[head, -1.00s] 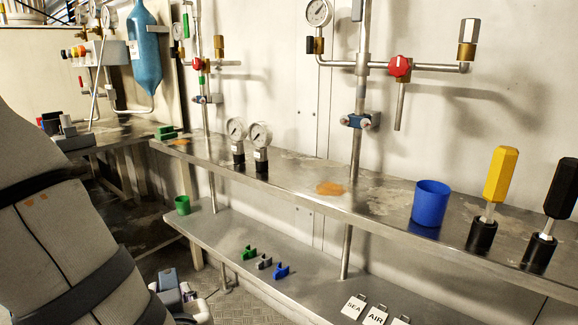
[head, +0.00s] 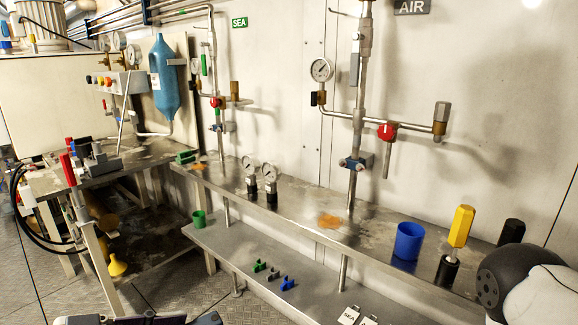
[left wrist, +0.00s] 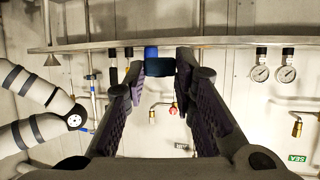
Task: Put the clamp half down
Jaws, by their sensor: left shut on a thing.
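In the left wrist view my left gripper (left wrist: 160,72) is shut on a dark blue clamp half (left wrist: 160,67), held between its fingertips. The clamp half is off any surface in that view. Behind it the shelf with the blue cup runs across the top of the picture, which is upside down. In the head view the left gripper is not clearly seen; dark parts show only at the bottom edge. Other clamp halves, green (head: 259,266), grey (head: 273,273) and blue (head: 287,284), lie in a row on the lower shelf (head: 222,247). My right gripper is not in view.
The upper shelf (head: 318,208) carries two gauges (head: 260,180), a blue cup (head: 408,243) and a yellow-handled tool (head: 460,228). A green cup (head: 199,218) stands on the lower shelf, label plates (head: 349,315) at its right. A side bench (head: 50,183) stands left. Pipes line the wall.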

